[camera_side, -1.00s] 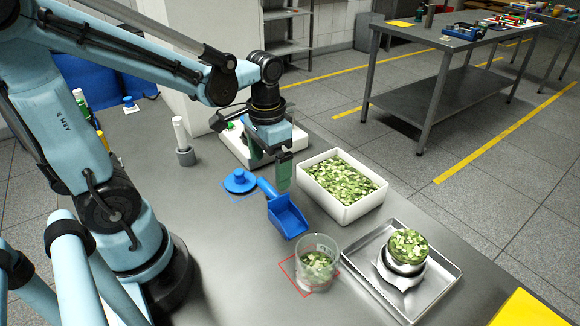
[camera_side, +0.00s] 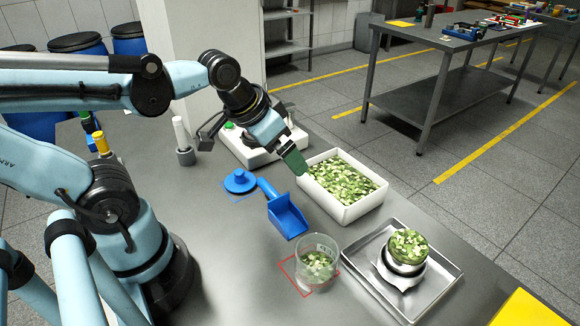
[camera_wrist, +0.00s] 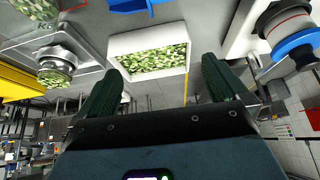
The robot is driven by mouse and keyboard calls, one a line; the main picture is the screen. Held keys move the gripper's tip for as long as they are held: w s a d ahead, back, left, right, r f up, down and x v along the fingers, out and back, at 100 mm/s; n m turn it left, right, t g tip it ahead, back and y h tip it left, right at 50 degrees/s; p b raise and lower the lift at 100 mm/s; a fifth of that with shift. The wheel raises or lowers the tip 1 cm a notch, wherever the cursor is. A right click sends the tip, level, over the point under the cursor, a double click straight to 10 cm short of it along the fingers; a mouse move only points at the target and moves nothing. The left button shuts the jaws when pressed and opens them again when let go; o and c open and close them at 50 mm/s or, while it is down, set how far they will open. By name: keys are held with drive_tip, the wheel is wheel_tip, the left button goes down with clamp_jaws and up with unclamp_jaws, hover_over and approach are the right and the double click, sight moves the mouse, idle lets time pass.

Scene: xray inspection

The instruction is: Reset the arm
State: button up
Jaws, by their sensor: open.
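My gripper (camera_side: 293,158) is raised over the left part of the table, at the upper left edge of the white bin, and tilted down to the right. In the wrist view its two green fingers (camera_wrist: 160,88) stand wide apart with nothing between them. The white bin (camera_side: 352,214) holds chopped green pieces and also shows ahead of the fingers in the wrist view (camera_wrist: 118,45). A blue scoop (camera_side: 287,214) lies on the table below my gripper, apart from it.
A clear beaker (camera_side: 316,268) with green pieces stands by a red outline. A metal tray (camera_side: 440,262) bears a small device with a filled dish (camera_side: 408,246). A blue lid-like piece (camera_side: 240,181), a white-capped post (camera_side: 181,137) and a white device (camera_side: 240,150) stand to the left.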

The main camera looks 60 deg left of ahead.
drive_tip(key=shift+w+d+r+t, duration=0.1)
drive_tip(key=shift+d+t, duration=0.2)
drive_tip(key=shift+t, duration=0.4)
drive_tip(key=d+r+g+h, duration=0.1)
drive_tip(key=d+r+g, duration=0.15)
drive_tip(key=d, duration=0.55)
drive_tip(key=d+r+g+h, duration=0.15)
drive_tip(key=d+r, duration=0.25)
drive_tip(key=d, duration=0.5)
drive_tip(key=s+d+r+g+y, duration=0.1)
drive_tip(key=s+d+r+g, duration=0.1)
drive_tip(key=s+d, duration=0.35)
drive_tip(key=s+d+r+g+y, duration=0.1)
drive_tip(key=s+d, duration=0.1)
drive_tip(key=d, duration=0.6)
wheel_tip(320, 180, down, 10)
drive_tip(key=shift+r, duration=0.15)
drive_tip(key=shift+r, duration=0.15)
